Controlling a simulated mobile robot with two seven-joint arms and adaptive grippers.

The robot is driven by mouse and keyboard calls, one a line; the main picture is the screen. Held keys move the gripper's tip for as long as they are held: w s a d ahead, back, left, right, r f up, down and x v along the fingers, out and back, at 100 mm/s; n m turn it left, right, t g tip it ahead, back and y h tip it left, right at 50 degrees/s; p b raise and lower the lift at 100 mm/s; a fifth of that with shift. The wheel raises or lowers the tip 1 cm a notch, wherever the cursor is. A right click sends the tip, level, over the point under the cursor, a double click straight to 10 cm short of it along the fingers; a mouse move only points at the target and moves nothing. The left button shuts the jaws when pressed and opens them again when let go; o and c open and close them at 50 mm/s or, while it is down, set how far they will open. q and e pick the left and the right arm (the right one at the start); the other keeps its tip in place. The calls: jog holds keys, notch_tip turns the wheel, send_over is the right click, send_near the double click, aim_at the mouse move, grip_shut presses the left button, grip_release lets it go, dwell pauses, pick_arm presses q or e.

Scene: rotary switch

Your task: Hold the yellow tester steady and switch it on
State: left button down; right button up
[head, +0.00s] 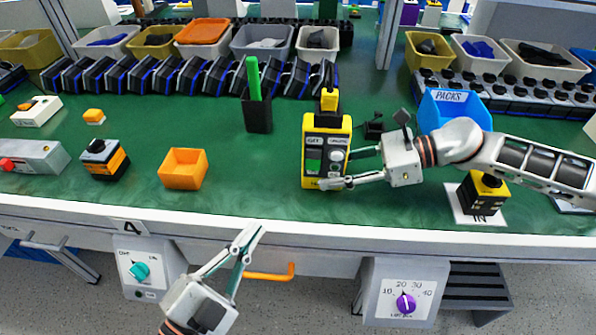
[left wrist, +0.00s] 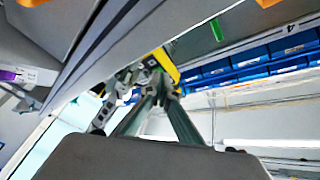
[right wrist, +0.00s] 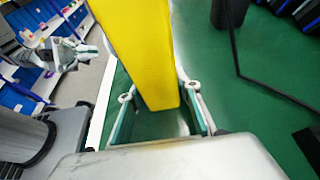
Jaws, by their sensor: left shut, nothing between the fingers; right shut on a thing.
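My right gripper (head: 341,169) reaches in from the right and is shut on the tester's lower body. In the right wrist view the tester's yellow side (right wrist: 138,45) lies between the fingers. My left gripper (head: 256,231) is shut and empty, in front of the bench edge and to the lower left of the tester. Its fingers also show in the left wrist view (left wrist: 158,88).
An orange bin (head: 183,170) and a dark holder with a green stick (head: 254,80) stand left of the tester. A blue PACKS bin (head: 452,108) stands behind my right arm. Below the edge are a teal-knob panel (head: 140,270), an orange handle (head: 270,277) and a purple-knob panel (head: 405,303).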

aim_at(313, 160)
pick_arm(q)
jog(key=shift+w+a+r+m+g+h, duration=0.55)
jog(key=shift+r+m+g+h, duration=0.7)
jog(key=shift+m+g, duration=1.25)
jog(key=shift+w+a+r+m+g+h, duration=0.25)
jog(key=shift+w+r+m+g+h, duration=0.6)
jog(key=shift+m+g+h, duration=1.55)
jog(key=shift+w+a+r+m+g+h, duration=0.7)
jog(key=shift+m+g, duration=1.1)
jog(key=shift+m, duration=1.6)
jog(key=shift+d+r, duration=0.3)
jog(key=x, duration=1)
jog(key=w, duration=0.2)
jog(key=shift+w+f, duration=0.2)
jog(key=shift+w, duration=0.1)
jog(key=shift+w+f, duration=0.15)
jog(key=shift+w, duration=0.6)
